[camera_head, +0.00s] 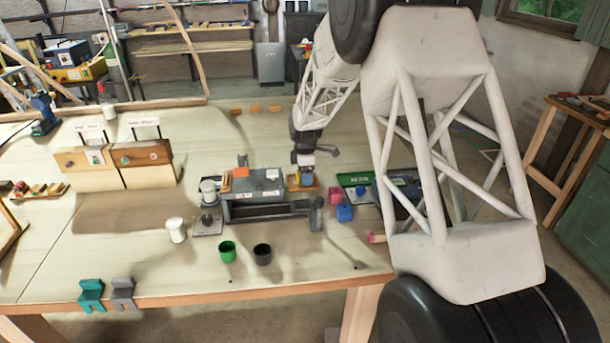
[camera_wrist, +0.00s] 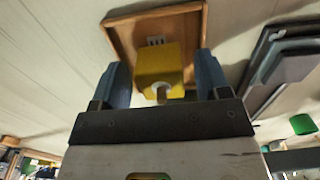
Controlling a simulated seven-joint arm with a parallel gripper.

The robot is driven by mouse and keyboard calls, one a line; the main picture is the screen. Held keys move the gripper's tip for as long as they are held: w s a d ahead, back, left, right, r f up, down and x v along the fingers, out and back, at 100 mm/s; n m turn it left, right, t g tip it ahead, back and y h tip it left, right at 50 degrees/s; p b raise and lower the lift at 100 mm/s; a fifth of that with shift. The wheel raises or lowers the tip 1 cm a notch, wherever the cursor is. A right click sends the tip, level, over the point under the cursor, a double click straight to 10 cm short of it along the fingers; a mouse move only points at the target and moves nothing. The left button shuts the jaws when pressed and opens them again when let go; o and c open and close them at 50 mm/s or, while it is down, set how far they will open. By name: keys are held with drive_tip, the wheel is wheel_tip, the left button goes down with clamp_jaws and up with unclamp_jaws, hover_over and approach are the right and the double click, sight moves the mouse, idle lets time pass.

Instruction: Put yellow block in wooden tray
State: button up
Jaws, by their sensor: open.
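The yellow block (camera_wrist: 160,68) shows between the two blue-grey fingers of my gripper (camera_wrist: 163,80) in the wrist view. The fingers are open, one on each side of the block. The block overlaps the inside of the wooden tray (camera_wrist: 112,38), whose brown rim shows behind and beside it. I cannot tell whether the block rests on the tray floor. In the head view my gripper (camera_head: 305,174) is low over the tray (camera_head: 313,189), behind the grey bench unit, and the block is hard to make out.
The grey unit (camera_head: 262,191) stands just left and in front of the tray. A green tray (camera_head: 354,179), a pink block (camera_head: 336,195) and a blue block (camera_head: 344,213) are to the right. Green (camera_head: 227,251) and dark (camera_head: 262,254) cups stand in front.

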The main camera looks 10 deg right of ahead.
wheel_tip(320, 180, up, 12)
drive_tip(key=shift+f, duration=0.15)
idle(0.5)
drive_tip(key=shift+s, duration=0.1)
idle(0.6)
drive_tip(key=s+d+r+m, duration=0.1)
drive_tip(key=s+r+m, duration=0.25)
drive_tip(key=s, duration=0.55)
drive_tip(key=s+d+r+m+t, duration=0.1)
drive_tip(key=s+d+r+m, duration=0.15)
drive_tip(key=s+r, duration=0.45)
drive_tip(key=s+d+r+m, duration=0.1)
drive_tip(key=s+r+m, duration=0.2)
drive_tip(key=s, duration=0.8)
drive_tip(key=s+f+m, duration=0.1)
drive_tip(key=s+m, duration=0.3)
drive_tip(key=s, duration=0.9)
drive_tip(key=s+d+f+m+t, duration=0.1)
drive_tip(key=s+m, duration=0.4)
drive_tip(key=s, duration=0.9)
drive_tip(key=shift+s+d+f+t, duration=0.15)
drive_tip(key=shift+d+f+t, duration=0.15)
drive_tip(key=shift+f, duration=0.5)
